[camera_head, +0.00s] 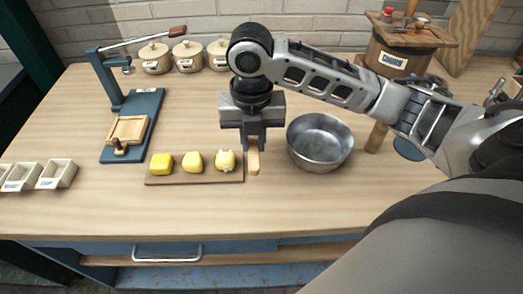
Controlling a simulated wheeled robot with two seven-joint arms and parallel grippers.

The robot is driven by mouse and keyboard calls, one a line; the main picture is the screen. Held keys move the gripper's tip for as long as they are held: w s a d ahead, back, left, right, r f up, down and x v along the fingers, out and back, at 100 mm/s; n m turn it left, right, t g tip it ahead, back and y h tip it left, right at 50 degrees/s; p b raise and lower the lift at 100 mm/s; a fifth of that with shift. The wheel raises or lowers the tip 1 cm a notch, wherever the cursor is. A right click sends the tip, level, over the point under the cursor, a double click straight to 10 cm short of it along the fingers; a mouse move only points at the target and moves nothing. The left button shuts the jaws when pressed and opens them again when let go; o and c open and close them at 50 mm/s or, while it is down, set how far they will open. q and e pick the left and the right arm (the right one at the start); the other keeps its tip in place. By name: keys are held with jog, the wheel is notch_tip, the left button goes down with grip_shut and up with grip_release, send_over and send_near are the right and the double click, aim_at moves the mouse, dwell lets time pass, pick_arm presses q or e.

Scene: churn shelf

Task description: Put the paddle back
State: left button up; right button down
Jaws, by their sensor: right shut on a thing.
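My right gripper (254,140) points down over the table, between the butter board and the metal bowl. It is shut on a small light wooden piece, which looks like the paddle (254,162). Only its lower part shows below the fingers; the rest is hidden by the gripper. I cannot tell whether it touches the table. My left gripper is not in view.
A wooden board (200,180) with yellow butter pats lies left of my gripper. A metal bowl (320,142) stands to its right. A blue lever press (132,125) and cream crocks (155,57) stand behind left. A wooden churn (395,55) stands at back right. The front table is clear.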

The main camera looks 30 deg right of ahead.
send_over(261, 161)
jog(key=f, duration=0.4)
jog(key=shift+s+a+f, duration=0.15)
jog(key=shift+s+a, duration=0.15)
jog(key=f, duration=0.3)
jog(key=shift+w+d, duration=0.2)
jog(key=shift+d, duration=0.1)
jog(key=shift+f, duration=0.45)
jog(key=shift+f, duration=0.1)
jog(key=c, duration=1.3)
grip_release()
notch_tip(261, 161, up, 12)
jog(key=shift+r, duration=0.15)
